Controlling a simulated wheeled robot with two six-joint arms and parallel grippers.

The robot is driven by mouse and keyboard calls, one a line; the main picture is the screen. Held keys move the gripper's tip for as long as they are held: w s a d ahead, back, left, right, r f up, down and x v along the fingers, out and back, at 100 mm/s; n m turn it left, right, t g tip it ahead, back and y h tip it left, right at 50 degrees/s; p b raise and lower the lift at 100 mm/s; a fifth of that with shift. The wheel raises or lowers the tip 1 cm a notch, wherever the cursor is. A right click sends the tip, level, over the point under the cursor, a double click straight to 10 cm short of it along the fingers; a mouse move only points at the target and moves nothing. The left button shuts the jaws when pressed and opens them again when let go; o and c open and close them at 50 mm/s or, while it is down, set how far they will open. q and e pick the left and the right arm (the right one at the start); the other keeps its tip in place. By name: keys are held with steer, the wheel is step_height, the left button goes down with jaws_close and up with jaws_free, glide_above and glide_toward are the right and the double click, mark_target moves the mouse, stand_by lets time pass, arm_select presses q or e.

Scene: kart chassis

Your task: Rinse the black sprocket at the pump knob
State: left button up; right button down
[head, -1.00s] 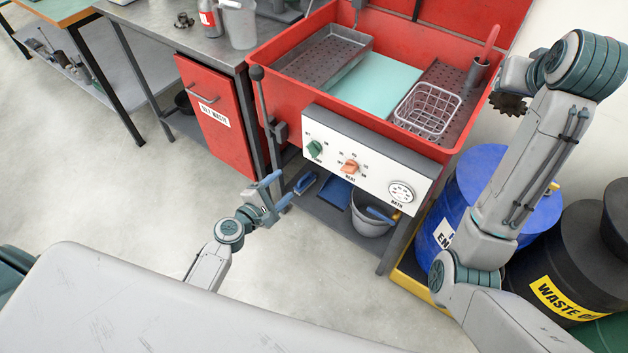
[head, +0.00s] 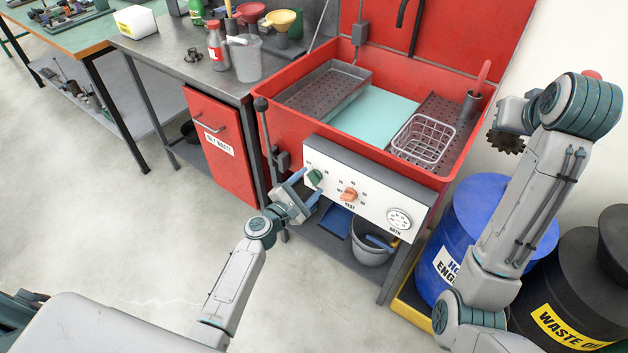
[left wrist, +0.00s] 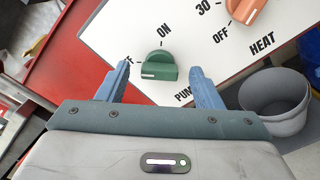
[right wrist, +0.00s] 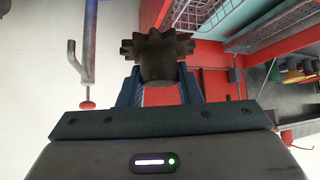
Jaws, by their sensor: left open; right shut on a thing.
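The black sprocket (head: 505,142) is held by my right gripper (head: 497,128), up at the right of the sink. In the right wrist view the dark toothed sprocket (right wrist: 158,50) sits between the shut fingers (right wrist: 160,90). The green pump knob (head: 314,177) is at the left end of the white control panel. In the left wrist view the knob (left wrist: 160,67) lies ahead between the fingers, with ON above it and a partly hidden label at its left. Its white mark is toward the left. My left gripper (head: 298,192) is open, close to the knob; contact is not clear.
The red sink (head: 285,110) holds a perforated tray (head: 330,88) and a wire basket (head: 423,138). The orange heat knob (head: 348,195) is right of the pump knob. A lever (head: 264,130) stands at the panel's left. A blue drum (head: 485,200) stands below the right arm.

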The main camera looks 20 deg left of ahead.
arm_select(q)
steer(key=shift+w+d, duration=0.25)
steer(key=shift+w, duration=0.45)
arm_select(e)
steer(key=shift+r, duration=0.1)
arm_select(q)
steer(key=c, duration=1)
steer(key=shift+f+m+b, duration=0.3)
steer(key=shift+m+b, duration=0.4)
steer(key=shift+b, duration=0.4)
arm_select(e)
step_height(320, 180, down, 2)
steer(key=shift+f, duration=0.2)
arm_select(q)
steer(key=shift+r+m+b, duration=0.1)
steer(key=shift+m+b, duration=0.6)
steer(key=shift+m, duration=0.2)
arm_select(e)
steer(key=shift+f, duration=0.65)
arm_select(q)
steer(key=shift+r, duration=0.1)
steer(key=o, duration=1)
